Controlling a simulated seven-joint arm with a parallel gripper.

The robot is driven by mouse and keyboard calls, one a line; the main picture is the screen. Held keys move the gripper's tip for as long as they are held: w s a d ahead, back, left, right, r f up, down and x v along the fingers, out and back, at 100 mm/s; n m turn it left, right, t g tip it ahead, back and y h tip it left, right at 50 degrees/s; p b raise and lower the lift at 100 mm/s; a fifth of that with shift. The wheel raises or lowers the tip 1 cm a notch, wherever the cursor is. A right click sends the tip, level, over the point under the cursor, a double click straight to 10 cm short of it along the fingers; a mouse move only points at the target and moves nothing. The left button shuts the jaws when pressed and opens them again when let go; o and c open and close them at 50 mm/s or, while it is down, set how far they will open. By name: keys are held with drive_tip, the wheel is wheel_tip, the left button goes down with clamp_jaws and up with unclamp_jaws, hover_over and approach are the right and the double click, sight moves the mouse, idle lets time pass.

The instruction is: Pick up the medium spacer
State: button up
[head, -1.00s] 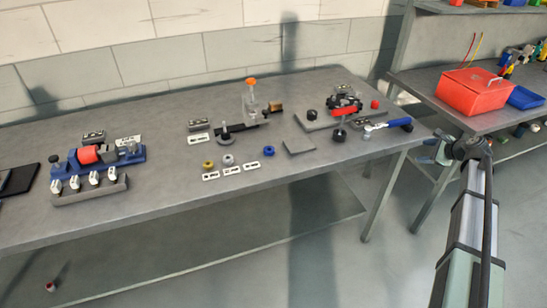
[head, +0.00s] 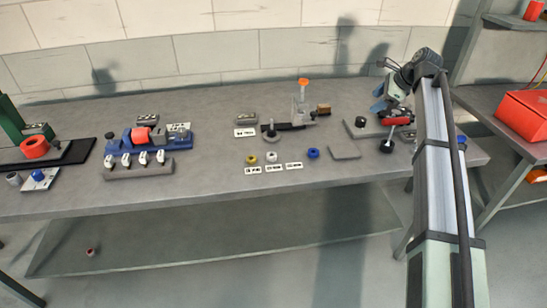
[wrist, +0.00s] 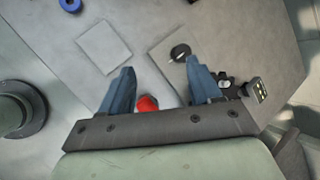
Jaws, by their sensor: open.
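Three small ring-shaped spacers lie on the grey bench: a yellow one (head: 251,159), a pale grey one (head: 271,157) and a blue one (head: 313,153). The labels by them are too small to read, so I cannot tell by text which is medium; the pale grey one is in the middle. My gripper (head: 380,104) is above the right part of the bench, right of the spacers. In the wrist view my gripper (wrist: 160,82) has its two blue fingers wide apart with nothing held. The blue spacer shows at that view's top edge (wrist: 70,5); the others are outside it.
A grey square plate (head: 343,152) lies right of the blue spacer. A clamp fixture with an orange knob (head: 303,82) stands behind the spacers. A red part (wrist: 147,104) and a black knob (wrist: 180,52) are below my gripper. A blue fixture (head: 152,140) stands left.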

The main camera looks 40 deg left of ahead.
drive_tip(key=s+a+f+n+g+h, duration=0.2)
drive_tip(key=s+a+n+h, duration=0.1)
drive_tip(key=s+a, duration=1)
drive_tip(key=n+h, duration=0.2)
drive_tip(key=h, duration=0.2)
hover_over(274, 155)
drive_tip(key=f, duration=0.1)
wheel_tip(274, 155, down, 8)
drive_tip(key=shift+w+r, duration=0.1)
drive_tip(key=shift+r, duration=0.1)
drive_tip(key=shift+a+f, duration=0.2)
drive_tip(key=shift+f, duration=2.8)
drive_tip(key=shift+c, duration=0.2)
drive_tip(key=c, duration=1.1)
